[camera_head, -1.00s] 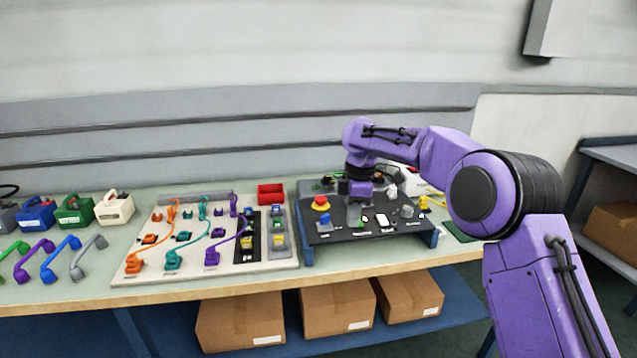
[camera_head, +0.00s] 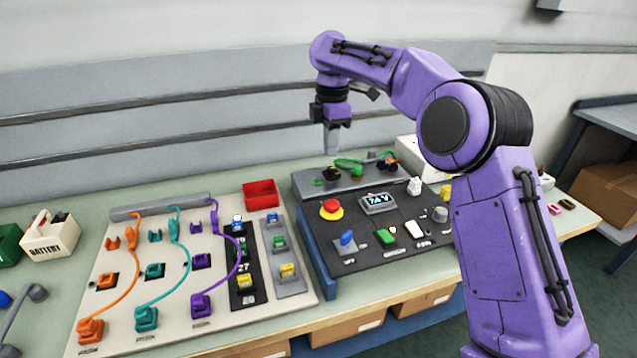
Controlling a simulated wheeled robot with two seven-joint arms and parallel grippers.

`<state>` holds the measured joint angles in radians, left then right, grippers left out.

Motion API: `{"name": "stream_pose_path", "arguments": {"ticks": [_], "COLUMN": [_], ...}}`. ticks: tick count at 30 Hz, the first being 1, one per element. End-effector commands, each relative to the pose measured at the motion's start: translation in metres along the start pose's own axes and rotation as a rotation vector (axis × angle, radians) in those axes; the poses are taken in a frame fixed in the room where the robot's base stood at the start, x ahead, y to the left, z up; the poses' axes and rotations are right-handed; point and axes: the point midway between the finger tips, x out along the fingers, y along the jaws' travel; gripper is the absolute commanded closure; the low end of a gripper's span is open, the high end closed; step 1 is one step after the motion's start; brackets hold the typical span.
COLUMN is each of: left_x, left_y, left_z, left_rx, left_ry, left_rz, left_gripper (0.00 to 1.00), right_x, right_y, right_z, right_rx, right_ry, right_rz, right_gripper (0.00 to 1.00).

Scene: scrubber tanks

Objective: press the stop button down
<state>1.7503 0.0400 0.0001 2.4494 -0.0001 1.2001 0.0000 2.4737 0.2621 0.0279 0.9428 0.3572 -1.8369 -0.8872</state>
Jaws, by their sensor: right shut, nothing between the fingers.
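The stop button is a red mushroom knob (camera_head: 331,207) on a yellow base, at the upper left of the dark control panel (camera_head: 350,255). It stands free and nothing touches it. My right gripper (camera_head: 331,150) is shut and empty, pointing down. In the picture it shows straight above the stop button, raised clear of the panel, in front of the panel's back ledge. How far it is in depth from the button is hard to tell. My left gripper is not in view.
Left is a board (camera_head: 180,270) with coloured cables. A red bin (camera_head: 261,193) stands behind.

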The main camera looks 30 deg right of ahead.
Motion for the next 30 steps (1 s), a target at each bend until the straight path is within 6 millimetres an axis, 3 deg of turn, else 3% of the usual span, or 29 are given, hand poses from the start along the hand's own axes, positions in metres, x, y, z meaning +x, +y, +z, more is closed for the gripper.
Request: {"name": "stream_pose_path", "arguments": {"ticks": [6, 11, 19, 30], "left_x": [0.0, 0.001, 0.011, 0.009], "left_y": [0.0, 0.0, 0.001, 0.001], "left_z": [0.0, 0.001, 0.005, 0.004], "left_rx": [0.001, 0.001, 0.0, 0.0], "left_ry": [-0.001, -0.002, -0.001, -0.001], "left_rz": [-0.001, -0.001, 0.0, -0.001], "left_gripper": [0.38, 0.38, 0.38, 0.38], "right_x": [-0.004, 0.006, 0.059, 0.128], "right_y": [-0.005, 0.001, 0.003, 0.002], "right_z": [0.002, 0.0, -0.001, -0.001], "right_rx": [0.0, 0.001, 0.001, 0.001], "right_ry": [0.001, 0.0, -0.001, -0.001], "right_rz": [0.006, -0.001, -0.006, -0.005], "right_gripper": [1.0, 1.0, 1.0, 1.0]}}
